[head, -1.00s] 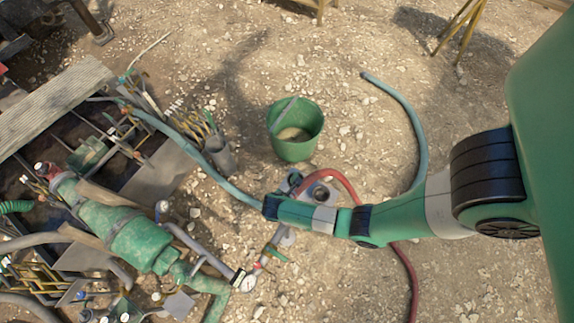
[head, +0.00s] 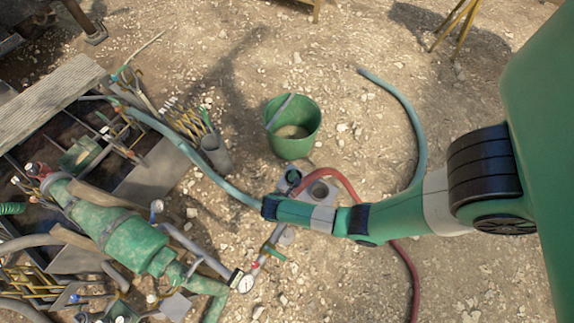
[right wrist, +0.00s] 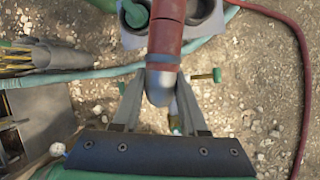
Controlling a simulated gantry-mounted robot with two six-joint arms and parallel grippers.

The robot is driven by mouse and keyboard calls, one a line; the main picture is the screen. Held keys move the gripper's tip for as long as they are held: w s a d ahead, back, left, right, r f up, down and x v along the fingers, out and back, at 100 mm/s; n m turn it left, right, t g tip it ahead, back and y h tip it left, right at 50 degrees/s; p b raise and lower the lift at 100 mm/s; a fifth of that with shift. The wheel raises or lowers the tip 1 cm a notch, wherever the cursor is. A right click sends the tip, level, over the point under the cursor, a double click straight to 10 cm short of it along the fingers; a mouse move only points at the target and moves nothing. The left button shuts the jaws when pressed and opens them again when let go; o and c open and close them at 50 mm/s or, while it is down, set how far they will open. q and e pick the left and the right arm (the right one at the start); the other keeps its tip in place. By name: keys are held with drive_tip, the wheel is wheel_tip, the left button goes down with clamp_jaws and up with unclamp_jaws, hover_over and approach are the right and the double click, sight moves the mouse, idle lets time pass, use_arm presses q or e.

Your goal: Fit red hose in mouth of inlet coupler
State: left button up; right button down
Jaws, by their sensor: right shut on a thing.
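The red hose (head: 343,183) curves up from the right arm's underside and bends left beside the grey block. In the right wrist view its red end (right wrist: 166,38) comes down from the top, with a rounded grey piece (right wrist: 158,88) below the red part. My right gripper (right wrist: 158,76) is shut on the red hose's end, one finger on each side. In the head view my right arm covers the hose end. A slanted grey pipe (head: 262,258) with a green valve handle lies below the gripper; its upper end may be the inlet coupler, but I cannot tell. My left gripper is not in view.
The grey block (head: 319,191) has round openings; a green hose enters one in the wrist view. A teal hose (head: 405,105) lies around the arm. A green bucket (head: 292,148) stands behind. The green pump tank (head: 110,225) fills the left.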

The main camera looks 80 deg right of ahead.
drive_tip(key=shift+f+b, duration=1.15)
drive_tip(key=shift+f, duration=0.3)
drive_tip(key=shift+f, duration=0.15)
drive_tip(key=shift+f+b, duration=1.05)
drive_tip(key=shift+f, duration=0.1)
drive_tip(key=shift+f+b, duration=0.6)
drive_tip(key=shift+f, duration=0.3)
drive_tip(key=shift+c, duration=1.8)
unclamp_jaws()
drive_tip(key=shift+f, duration=0.1)
